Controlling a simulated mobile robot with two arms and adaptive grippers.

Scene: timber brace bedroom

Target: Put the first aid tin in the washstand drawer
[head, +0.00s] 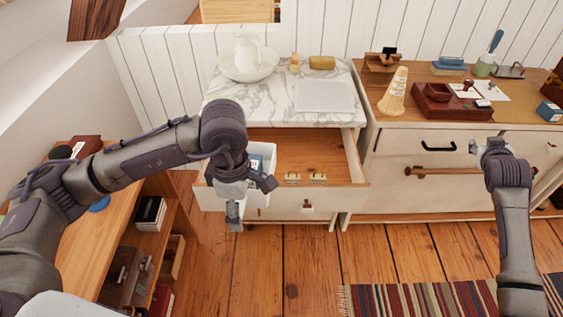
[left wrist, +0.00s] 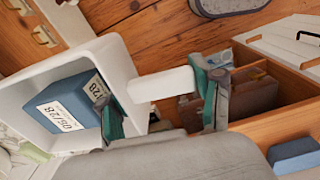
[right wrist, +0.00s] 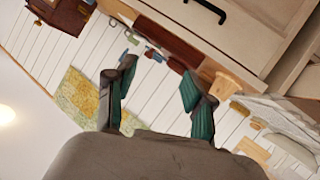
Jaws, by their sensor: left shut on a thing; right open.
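The washstand drawer (head: 345,181) is pulled open under the marble top, and its wooden inside is mostly bare. My left gripper (head: 235,212) is over the drawer's front left part. In the left wrist view it is shut on the white bar-like part of a white open container (left wrist: 108,48). A blue labelled box (left wrist: 72,104) sits inside that container, which overlaps the drawer in the head view (head: 266,150). No mark shows that tells which is the first aid tin. My right gripper (head: 492,147) is open and empty in front of the right-hand dresser.
The marble washstand top (head: 235,101) holds a pitcher in a basin, a brush and a cloth. The dresser (head: 400,150) at right carries several items. A desk with shelves (head: 100,240) stands at left. A striped rug (head: 430,300) lies at front right; the middle floor is clear.

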